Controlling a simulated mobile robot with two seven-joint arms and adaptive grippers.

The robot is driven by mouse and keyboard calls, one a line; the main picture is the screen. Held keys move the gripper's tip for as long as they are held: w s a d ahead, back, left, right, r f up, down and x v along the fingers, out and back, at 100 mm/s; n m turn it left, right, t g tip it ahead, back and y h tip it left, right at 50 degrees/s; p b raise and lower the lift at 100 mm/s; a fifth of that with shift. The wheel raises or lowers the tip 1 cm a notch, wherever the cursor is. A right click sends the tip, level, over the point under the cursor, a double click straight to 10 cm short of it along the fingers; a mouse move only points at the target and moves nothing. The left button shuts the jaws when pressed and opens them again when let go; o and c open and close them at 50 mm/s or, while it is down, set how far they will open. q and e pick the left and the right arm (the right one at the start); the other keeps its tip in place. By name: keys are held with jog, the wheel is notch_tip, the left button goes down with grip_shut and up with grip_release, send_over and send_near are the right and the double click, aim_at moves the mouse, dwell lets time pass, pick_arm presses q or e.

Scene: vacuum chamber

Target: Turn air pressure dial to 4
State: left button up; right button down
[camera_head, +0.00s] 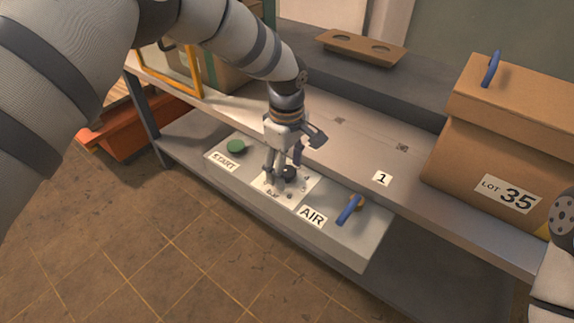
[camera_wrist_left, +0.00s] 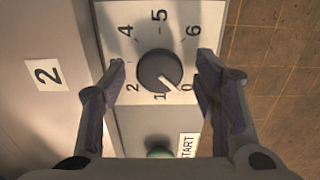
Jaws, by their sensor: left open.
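The air pressure dial is a round black knob (camera_wrist_left: 160,70) on a white plate with numbers around it. Its white pointer line points to the lower right in the left wrist view, toward the 0. The 4 is at the upper left of the knob there. My left gripper (camera_wrist_left: 160,78) is open, with one finger on each side of the knob; I cannot tell whether they touch it. In the head view the knob (camera_head: 289,172) is partly hidden by my left gripper (camera_head: 283,168). My right gripper is out of view.
The grey panel also bears a green START button (camera_head: 236,147), an AIR label (camera_head: 312,216) and a blue-handled lever (camera_head: 350,209). The shelf (camera_head: 340,150) runs above and behind it. A LOT 35 box (camera_head: 480,150) stands at the right. Open tiled floor (camera_head: 200,250) lies in front.

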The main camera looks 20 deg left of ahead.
pick_arm(q)
jog(key=c, duration=1.1)
jog(key=shift+c, duration=0.2)
